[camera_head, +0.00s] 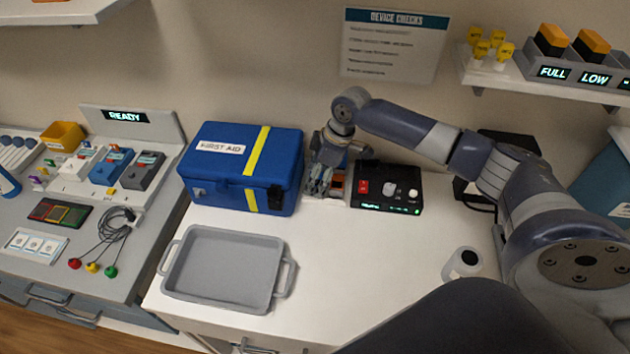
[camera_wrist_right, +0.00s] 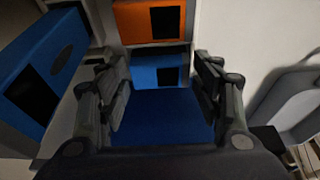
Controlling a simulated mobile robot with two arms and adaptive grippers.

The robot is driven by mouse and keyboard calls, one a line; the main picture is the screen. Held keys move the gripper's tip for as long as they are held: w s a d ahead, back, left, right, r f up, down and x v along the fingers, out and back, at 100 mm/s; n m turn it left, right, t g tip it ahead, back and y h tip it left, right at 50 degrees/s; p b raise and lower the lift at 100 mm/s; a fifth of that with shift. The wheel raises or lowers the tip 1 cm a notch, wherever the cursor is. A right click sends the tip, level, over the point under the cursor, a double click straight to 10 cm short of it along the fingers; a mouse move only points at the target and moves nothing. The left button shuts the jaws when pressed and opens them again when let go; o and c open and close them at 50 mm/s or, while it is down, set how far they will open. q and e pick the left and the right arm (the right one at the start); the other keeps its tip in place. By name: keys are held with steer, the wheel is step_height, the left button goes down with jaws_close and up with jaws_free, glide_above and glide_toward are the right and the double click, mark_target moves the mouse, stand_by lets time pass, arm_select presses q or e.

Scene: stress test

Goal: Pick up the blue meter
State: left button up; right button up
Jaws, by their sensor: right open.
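In the right wrist view, a blue meter (camera_wrist_right: 160,112) with a dark screen lies between the fingers of my right gripper (camera_wrist_right: 163,98). The fingers are open, one on each side of it, and I cannot tell whether they touch it. An orange meter (camera_wrist_right: 150,22) with a dark screen sits just beyond it. In the head view my right gripper (camera_head: 321,182) points down between the first aid box and a black device, and it largely hides the blue meter. My left gripper is not in view.
The blue first aid box (camera_head: 225,170) stands close left of the right gripper. The black device (camera_head: 388,188) with knobs is close on its right. The white table's middle is clear.

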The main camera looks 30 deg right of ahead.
steer(key=c, duration=0.8)
